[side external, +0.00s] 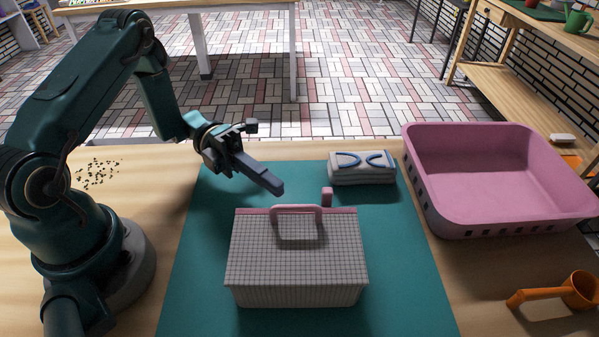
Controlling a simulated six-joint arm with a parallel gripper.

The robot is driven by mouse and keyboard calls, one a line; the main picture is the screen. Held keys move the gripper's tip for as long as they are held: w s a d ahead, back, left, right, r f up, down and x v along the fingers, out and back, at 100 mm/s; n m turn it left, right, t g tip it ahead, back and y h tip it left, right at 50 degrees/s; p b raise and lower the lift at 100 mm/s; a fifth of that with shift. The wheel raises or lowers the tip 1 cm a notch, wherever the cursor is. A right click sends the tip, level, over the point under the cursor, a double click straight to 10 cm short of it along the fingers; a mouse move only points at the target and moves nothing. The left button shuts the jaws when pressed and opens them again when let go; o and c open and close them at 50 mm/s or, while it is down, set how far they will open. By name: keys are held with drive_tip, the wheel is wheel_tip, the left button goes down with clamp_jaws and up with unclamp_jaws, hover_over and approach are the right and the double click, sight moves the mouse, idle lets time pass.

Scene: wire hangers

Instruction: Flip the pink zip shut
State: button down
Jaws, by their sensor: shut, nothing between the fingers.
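A grey checked case (297,262) stands on the teal mat, with a pink handle (297,209) and a pink strip along its top back edge. A small pink tab (327,197), which looks like the zip, stands upright at that edge, just right of the handle. My gripper (276,187) is shut and empty. Its fingertips point down and right, above and behind the case's top edge, left of the tab and apart from it. The far side of the case is hidden.
A pale folded bundle with blue marks (362,167) lies behind the case to the right. A large pink basket (493,228) stands at the right, and an orange scoop (560,292) lies at the front right. The teal mat (408,270) is clear right of the case.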

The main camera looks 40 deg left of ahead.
drive_tip(key=a, duration=0.8)
drive_tip(key=shift+a, duration=0.2)
drive_tip(key=shift+d+r, duration=0.1)
drive_tip(key=shift+d, duration=0.1)
drive_tip(key=s+d+r+m+g+y, duration=0.3)
drive_tip(key=s+d+r+m+y, duration=0.35)
drive_tip(key=r+m+y, duration=0.55)
drive_tip(key=s+a+m+t+y, duration=0.1)
drive_tip(key=m+t+y, duration=0.1)
drive_tip(key=m, duration=0.6)
drive_tip(key=a+f+m+t+y, duration=0.1)
drive_tip(key=a+m+t+y, duration=0.1)
drive_tip(key=m, duration=0.6)
drive_tip(key=s+a+f+m+t+y, duration=0.1)
drive_tip(key=m+t, duration=0.3)
drive_tip(key=m, duration=0.4)
drive_tip(key=shift+s+a+t+y, duration=0.25)
drive_tip(key=shift+s+t+y, duration=0.1)
drive_tip(key=shift+y, duration=0.15)
